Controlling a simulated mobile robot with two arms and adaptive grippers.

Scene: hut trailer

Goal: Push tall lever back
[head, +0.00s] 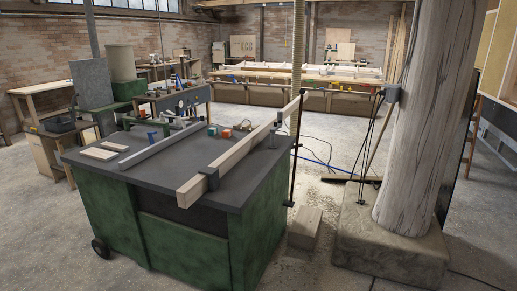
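A thin dark upright rod (296,150) stands at the right end of the green workbench, close to its back right corner. It looks like the tall lever, and it leans slightly, with its top to the right of its foot. Its top is near the far end of a long wooden beam (240,152) that lies across the bench. I cannot tell whether the rod touches the beam. Neither of my grippers is in the head view.
The green workbench (190,228) fills the near left. A wooden block (305,228) lies on the floor right of it. A thick wooden post (425,120) on a stone base (390,250) stands further right. Cables (322,160) lie on the floor behind the rod.

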